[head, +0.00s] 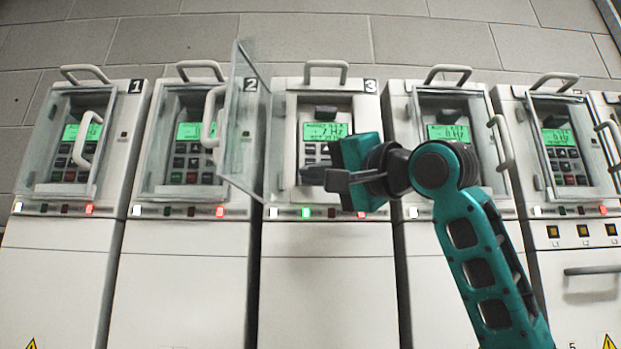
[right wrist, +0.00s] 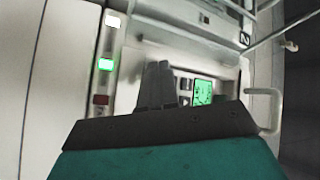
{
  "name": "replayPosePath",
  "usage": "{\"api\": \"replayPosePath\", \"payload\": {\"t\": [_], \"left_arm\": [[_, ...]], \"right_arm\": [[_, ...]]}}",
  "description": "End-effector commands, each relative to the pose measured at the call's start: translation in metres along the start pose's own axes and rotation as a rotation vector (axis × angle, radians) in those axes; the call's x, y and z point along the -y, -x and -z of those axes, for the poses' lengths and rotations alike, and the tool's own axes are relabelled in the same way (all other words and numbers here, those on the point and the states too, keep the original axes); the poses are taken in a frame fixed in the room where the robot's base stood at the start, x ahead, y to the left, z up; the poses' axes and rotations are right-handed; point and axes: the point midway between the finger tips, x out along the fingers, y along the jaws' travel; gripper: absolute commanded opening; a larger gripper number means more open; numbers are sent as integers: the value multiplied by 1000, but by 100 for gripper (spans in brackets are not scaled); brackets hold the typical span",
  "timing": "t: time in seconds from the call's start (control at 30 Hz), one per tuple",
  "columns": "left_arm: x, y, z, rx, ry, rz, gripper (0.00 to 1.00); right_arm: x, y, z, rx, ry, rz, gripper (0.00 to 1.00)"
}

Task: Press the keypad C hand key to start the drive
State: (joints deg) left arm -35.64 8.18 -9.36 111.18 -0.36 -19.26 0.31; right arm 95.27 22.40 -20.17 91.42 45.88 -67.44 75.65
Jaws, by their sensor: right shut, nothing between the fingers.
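Cabinet 3 (head: 325,245) stands in the middle of the head view, its clear door (head: 243,130) swung open to the left. Its keypad (head: 308,150) has a lit green display (head: 325,131); my gripper hides most of the keys. The display also shows in the right wrist view (right wrist: 203,92). I cannot read a letter C or pick out the hand key. My right gripper (head: 312,176) is shut and empty, fingertips at the lower left of this keypad. In the right wrist view its fingers (right wrist: 155,75) overlap the keys; contact cannot be told. My left gripper is not in view.
Cabinet 1 (head: 60,270), cabinet 2 (head: 185,275) and more cabinets to the right have similar keypads behind clear covers with handles. Below cabinet 3's keypad a green lamp (head: 305,213) is lit. Cabinets 1 and 2 show lit red lamps. The open door stands left of my gripper.

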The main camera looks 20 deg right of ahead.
Motion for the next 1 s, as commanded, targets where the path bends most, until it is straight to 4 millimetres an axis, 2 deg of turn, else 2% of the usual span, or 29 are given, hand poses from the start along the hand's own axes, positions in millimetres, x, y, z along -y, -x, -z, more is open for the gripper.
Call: {"api": "replayPosePath", "payload": {"t": [0.2, 0.57, 1.0], "left_arm": [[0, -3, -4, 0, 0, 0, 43], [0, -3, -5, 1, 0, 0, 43], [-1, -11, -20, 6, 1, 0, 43]], "right_arm": [[5, 8, -6, -1, 1, 1, 0], [7, 10, -8, 0, 1, 2, 0], [28, 39, -29, 1, 2, 3, 0]]}}
